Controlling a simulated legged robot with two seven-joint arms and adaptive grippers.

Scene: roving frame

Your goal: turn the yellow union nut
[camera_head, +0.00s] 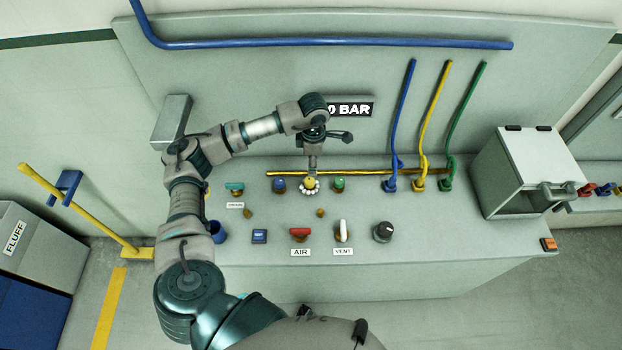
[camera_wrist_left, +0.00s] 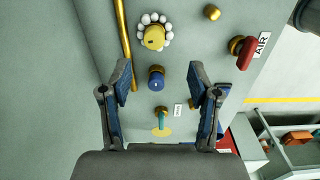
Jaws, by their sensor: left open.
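The yellow union nut (camera_head: 310,183) stands on the bench panel, between a blue nut (camera_head: 279,185) and a green nut (camera_head: 338,184), with a ring of white beads around its base. It also shows at the top of the left wrist view (camera_wrist_left: 154,38). My left gripper (camera_head: 312,165) is above the yellow nut in the head view. In the left wrist view its two fingers (camera_wrist_left: 160,68) are spread wide and empty, and the yellow nut lies beyond the fingertips. The blue nut (camera_wrist_left: 156,80) shows between the fingers in that view. My right gripper is not in view.
A yellow horizontal pipe (camera_head: 360,171) runs close behind the nuts. A red AIR handle (camera_head: 300,232), a white VENT handle (camera_head: 343,230) and a black knob (camera_head: 382,232) stand in front. A grey box (camera_head: 520,165) stands at the right.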

